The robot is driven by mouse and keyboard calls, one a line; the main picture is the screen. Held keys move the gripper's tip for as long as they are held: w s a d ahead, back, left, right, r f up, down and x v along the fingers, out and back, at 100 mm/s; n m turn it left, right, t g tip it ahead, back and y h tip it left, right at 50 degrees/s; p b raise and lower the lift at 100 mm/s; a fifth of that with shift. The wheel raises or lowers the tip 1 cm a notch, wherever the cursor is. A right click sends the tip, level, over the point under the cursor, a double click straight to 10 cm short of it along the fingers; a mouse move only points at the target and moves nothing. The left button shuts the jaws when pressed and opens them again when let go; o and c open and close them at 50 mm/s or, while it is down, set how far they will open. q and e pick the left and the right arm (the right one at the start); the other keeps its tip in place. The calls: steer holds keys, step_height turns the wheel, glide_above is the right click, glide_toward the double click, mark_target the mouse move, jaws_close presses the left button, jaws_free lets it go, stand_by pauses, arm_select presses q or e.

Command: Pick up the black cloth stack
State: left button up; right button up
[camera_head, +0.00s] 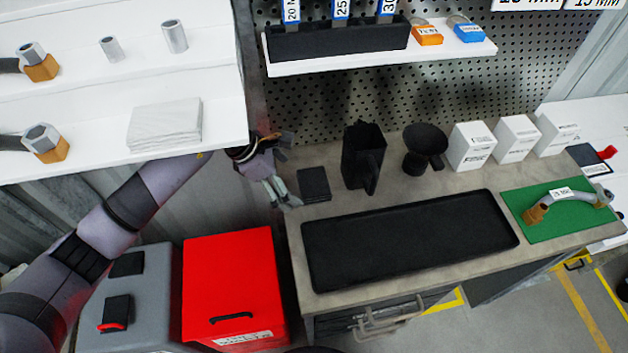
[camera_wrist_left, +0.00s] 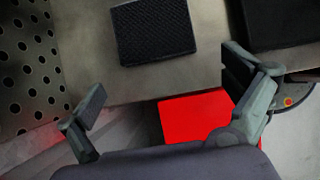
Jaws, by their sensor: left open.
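The black cloth stack (camera_head: 313,185) lies flat at the left end of the workbench, between the bench's left edge and the black tray. In the left wrist view the cloth stack (camera_wrist_left: 153,30) is a dark textured square ahead of the fingers. My left gripper (camera_head: 283,201) is just left of the stack, over the bench's left edge. Its fingers (camera_wrist_left: 165,98) are spread wide with nothing between them, and it is apart from the stack. My right gripper is not in view.
A black tray (camera_head: 410,240) lies on the bench right of the stack. A black jug (camera_head: 362,160) and funnel (camera_head: 424,148) stand behind it. A white shelf (camera_head: 215,139) holding a white cloth stack (camera_head: 165,124) overhangs my left arm. A red box (camera_head: 232,285) stands below.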

mark_target(313, 181)
arm_select(q)
steer(key=d, duration=0.1)
steer(key=d+p, duration=0.1)
steer(key=d, duration=0.1)
steer(key=w+d, duration=0.1)
steer(key=d, duration=0.1)
steer(key=shift+p, duration=0.35)
steer(key=shift+d+f, duration=0.2)
steer(key=shift+f, duration=0.35)
steer(key=shift+a, duration=0.15)
steer(key=shift+c, duration=1.2)
steer(key=c, duration=1)
